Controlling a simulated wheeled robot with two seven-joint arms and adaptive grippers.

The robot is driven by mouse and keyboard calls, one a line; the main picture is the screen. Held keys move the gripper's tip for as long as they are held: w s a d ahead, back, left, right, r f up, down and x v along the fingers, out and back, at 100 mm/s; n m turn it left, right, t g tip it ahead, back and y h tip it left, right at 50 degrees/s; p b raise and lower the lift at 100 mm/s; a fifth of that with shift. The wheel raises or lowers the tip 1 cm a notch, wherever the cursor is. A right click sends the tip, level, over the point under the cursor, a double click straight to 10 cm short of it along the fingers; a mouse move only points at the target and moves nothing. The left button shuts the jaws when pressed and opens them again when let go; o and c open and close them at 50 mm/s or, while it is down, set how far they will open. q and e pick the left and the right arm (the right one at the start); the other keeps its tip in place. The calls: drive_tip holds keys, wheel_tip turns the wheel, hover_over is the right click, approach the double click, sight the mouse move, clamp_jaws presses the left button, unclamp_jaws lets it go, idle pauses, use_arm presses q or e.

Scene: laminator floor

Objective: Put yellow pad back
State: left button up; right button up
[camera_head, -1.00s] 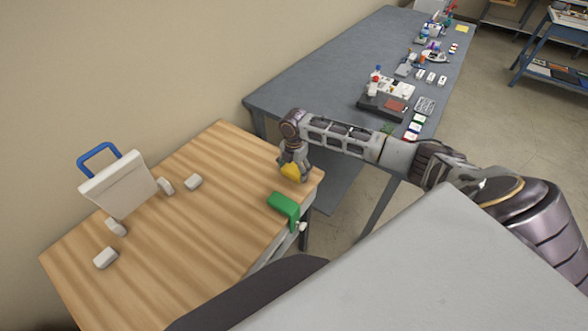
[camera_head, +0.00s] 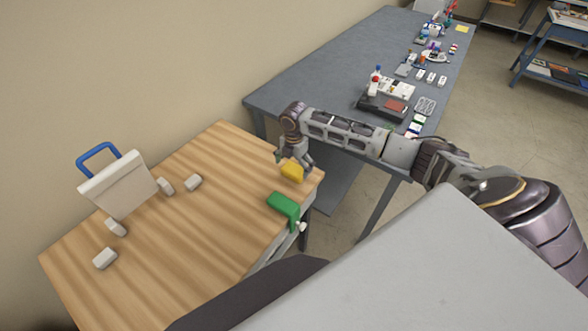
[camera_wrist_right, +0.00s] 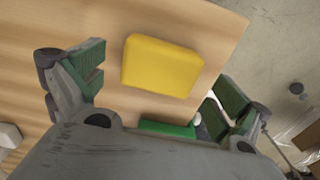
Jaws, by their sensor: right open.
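The yellow pad (camera_head: 292,171) lies on the wooden table near its right corner. In the right wrist view the yellow pad (camera_wrist_right: 162,66) is a rounded block lying flat on the wood, ahead of and between the spread fingers. My right gripper (camera_head: 294,163) is just above and behind the pad. In the right wrist view the right gripper (camera_wrist_right: 165,85) is open, and its green-padded fingers are apart from the pad. My left gripper is not in view.
A green bracket-shaped piece (camera_head: 284,206) sits at the table's front edge, near the pad. A white board with a blue handle (camera_head: 122,184) and several small white blocks (camera_head: 194,182) are at left. A grey table (camera_head: 330,62) with many small items stands behind.

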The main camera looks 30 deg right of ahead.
sight(294, 169)
wheel_tip(294, 169, up, 10)
drive_tip(key=shift+b, duration=0.4)
drive_tip(key=shift+s+f, duration=0.1)
drive_tip(key=shift+f, duration=0.05)
idle(0.8)
